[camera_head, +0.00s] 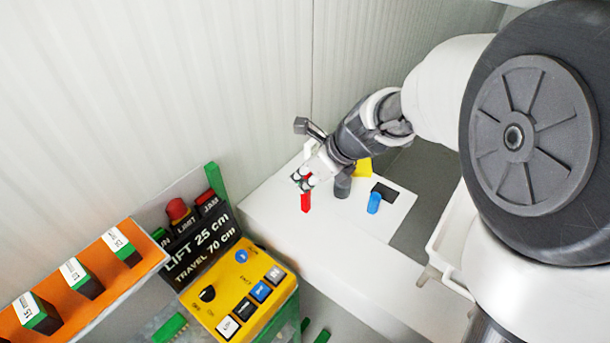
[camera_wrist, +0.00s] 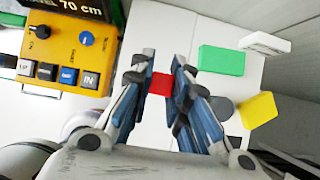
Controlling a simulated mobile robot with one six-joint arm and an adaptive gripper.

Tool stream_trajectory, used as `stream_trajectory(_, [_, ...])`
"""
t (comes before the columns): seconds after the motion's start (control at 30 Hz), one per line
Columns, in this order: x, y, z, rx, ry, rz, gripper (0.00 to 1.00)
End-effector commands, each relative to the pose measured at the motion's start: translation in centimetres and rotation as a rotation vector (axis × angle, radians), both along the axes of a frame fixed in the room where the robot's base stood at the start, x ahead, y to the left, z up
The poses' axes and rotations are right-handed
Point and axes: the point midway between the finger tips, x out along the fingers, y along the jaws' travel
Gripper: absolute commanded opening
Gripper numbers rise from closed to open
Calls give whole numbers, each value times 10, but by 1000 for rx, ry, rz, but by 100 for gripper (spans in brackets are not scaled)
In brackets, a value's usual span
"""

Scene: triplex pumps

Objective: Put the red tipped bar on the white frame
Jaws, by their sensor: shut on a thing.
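My gripper (camera_head: 303,179) is over a white board (camera_head: 340,225) on a white bench. In the wrist view its two fingers (camera_wrist: 158,84) have a red piece (camera_wrist: 160,86) between their tips, and the gripper is shut on it. The red piece also shows just below the fingertips in the head view (camera_head: 305,202). Only its red part is clear; the rest of the bar is hidden by the fingers. I cannot tell which white part is the white frame. A small white block (camera_wrist: 266,43) lies beyond a green block (camera_wrist: 221,60).
A yellow block (camera_head: 363,168), a grey cylinder (camera_head: 343,187), a blue cylinder (camera_head: 374,203) and a black piece (camera_head: 384,190) are right of my gripper. A yellow control box (camera_head: 235,290) and an orange rack (camera_head: 60,290) stand at left. A ribbed wall is behind.

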Motion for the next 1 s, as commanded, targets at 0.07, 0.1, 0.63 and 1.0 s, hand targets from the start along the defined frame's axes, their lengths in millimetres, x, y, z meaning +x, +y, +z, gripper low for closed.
stream_trajectory(0.07, [1,0,-4,1,-3,-1,0])
stream_trajectory(0.1, [1,0,-8,1,-2,-2,0])
stream_trajectory(0.63, [1,0,-58,1,-3,-1,0])
stream_trajectory(1.0, [0,0,-62,0,0,0,25])
